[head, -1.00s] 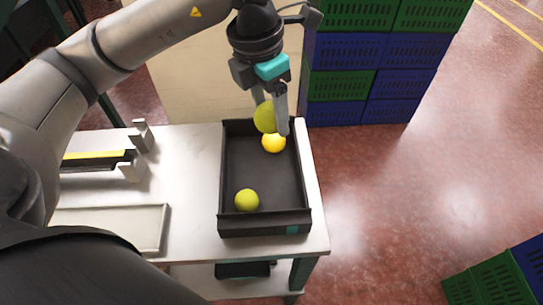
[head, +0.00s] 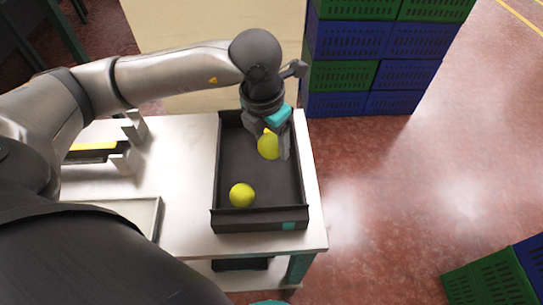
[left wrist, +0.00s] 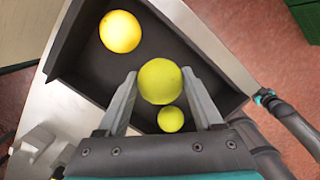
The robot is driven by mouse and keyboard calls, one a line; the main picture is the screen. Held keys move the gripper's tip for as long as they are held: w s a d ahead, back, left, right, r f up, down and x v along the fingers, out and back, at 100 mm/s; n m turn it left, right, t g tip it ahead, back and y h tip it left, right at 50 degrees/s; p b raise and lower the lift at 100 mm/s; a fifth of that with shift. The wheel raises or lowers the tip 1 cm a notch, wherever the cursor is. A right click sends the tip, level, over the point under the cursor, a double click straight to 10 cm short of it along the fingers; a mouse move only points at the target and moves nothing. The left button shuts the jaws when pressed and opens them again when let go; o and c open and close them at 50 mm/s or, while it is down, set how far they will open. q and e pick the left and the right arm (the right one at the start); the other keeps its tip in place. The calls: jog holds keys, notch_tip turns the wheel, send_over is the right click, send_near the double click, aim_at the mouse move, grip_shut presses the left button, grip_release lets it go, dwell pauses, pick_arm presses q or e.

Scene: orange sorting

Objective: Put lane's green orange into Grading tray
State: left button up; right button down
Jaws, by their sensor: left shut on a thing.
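My left gripper (head: 270,150) is shut on a yellow-green orange (head: 268,147) and holds it over the far part of the dark tray (head: 255,226), probably the Grading tray. In the left wrist view the held orange (left wrist: 160,81) sits between the fingers of the left gripper (left wrist: 161,90). A second yellow-green orange (head: 242,195) lies in the tray's near left part; it also shows in the left wrist view (left wrist: 171,119). A brighter yellow-orange fruit (left wrist: 120,32) lies in the tray and is mostly hidden in the head view.
The tray stands on a white table (head: 185,190). A lane with a yellow strip (head: 92,147) and a shallow pale tray (head: 130,210) are at its left. Green and blue crates (head: 340,75) are stacked behind to the right. The tray's middle is clear.

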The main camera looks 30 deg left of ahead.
aim_at(272, 167)
pick_arm(q)
jog(key=shift+f, duration=2.75)
jog(key=shift+f+b, duration=0.15)
jog(key=shift+b, duration=0.25)
jog(key=o, duration=1.4)
jog(key=r, duration=0.4)
jog(key=s+r+p, duration=0.1)
jog(key=r, duration=0.7)
jog(key=shift+s+a+r, duration=0.1)
jog(key=shift+s+a, duration=0.1)
jog(key=shift+s, duration=0.15)
